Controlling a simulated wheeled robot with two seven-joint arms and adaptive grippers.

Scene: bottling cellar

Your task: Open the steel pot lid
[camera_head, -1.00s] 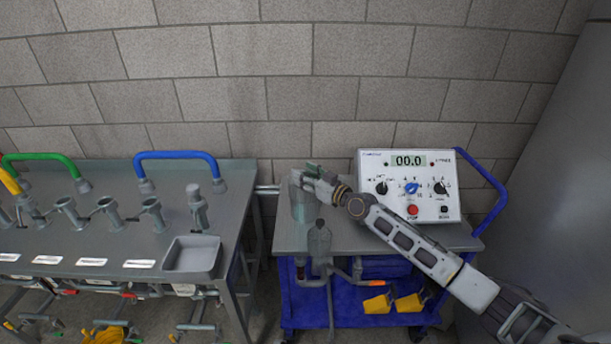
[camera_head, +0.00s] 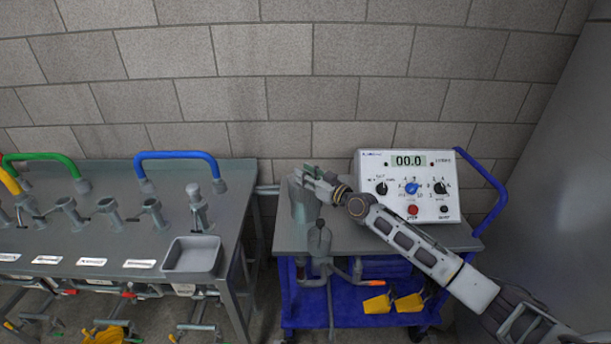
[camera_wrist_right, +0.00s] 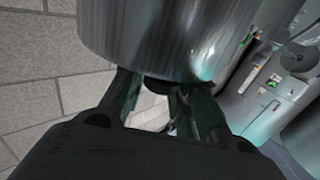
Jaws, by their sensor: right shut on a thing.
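The steel pot (camera_head: 301,208), a grey metal cylinder, stands at the back left of the blue cart's top. My right gripper (camera_head: 313,178) reaches in from the right and is at the top of the pot. In the right wrist view, a large brushed-steel cylinder (camera_wrist_right: 185,35) fills the top of the picture. There my right gripper's two fingers (camera_wrist_right: 157,100) are on either side of a small dark knob (camera_wrist_right: 160,84) at the cylinder's edge. The gripper is shut on this knob. The lid itself is mostly hidden by the gripper. My left gripper is not in view.
A control box (camera_head: 408,187) reading 00.0 stands behind my right forearm on the cart (camera_head: 350,240). A small grey fitting (camera_head: 319,239) is at the cart's front left. A workbench (camera_head: 110,222) with a tray (camera_head: 192,257) is to the left. A block wall closes the back.

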